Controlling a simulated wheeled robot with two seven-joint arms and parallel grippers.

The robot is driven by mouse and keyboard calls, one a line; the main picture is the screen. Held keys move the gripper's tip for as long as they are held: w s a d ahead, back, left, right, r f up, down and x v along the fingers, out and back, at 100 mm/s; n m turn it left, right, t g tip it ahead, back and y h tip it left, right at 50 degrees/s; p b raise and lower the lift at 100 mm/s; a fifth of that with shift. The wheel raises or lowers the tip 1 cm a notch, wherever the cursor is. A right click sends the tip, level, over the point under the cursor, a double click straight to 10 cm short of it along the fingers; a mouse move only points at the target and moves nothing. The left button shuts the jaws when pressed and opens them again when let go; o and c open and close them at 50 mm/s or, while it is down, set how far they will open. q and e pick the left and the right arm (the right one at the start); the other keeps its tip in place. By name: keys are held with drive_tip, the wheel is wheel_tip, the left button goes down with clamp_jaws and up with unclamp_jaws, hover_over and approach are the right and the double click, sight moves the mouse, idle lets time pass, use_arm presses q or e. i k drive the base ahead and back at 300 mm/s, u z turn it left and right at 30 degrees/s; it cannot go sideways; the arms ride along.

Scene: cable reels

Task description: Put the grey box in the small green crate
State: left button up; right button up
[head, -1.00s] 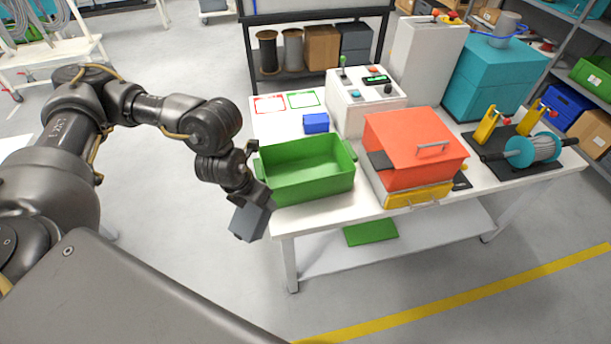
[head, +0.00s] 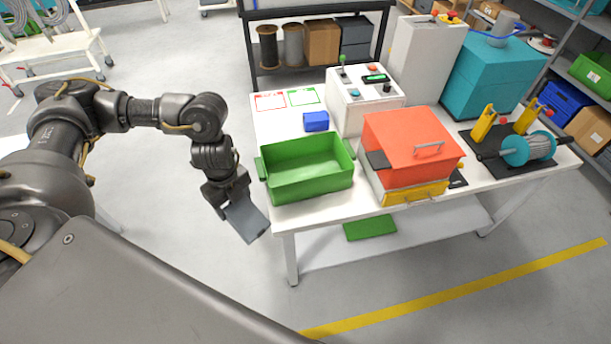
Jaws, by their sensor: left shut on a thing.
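The grey box (head: 247,220) is held in my left gripper (head: 228,200), which is shut on it. The box is tilted and hangs in the air, left of the table's front left corner. The small green crate (head: 306,186) stands on the left part of the white table, up and to the right of the box. The crate is open at the top, and the inside that shows is empty. The box and the crate are apart. My right gripper is not in view.
On the table (head: 352,203), a blue box (head: 316,121) lies behind the crate. A red-lidded box (head: 410,138) with a yellow drawer (head: 417,191) stands right of the crate. A control box (head: 362,101) is behind. A cable reel (head: 528,149) is far right.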

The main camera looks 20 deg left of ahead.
sight(297, 172)
drive_tip(key=i, duration=1)
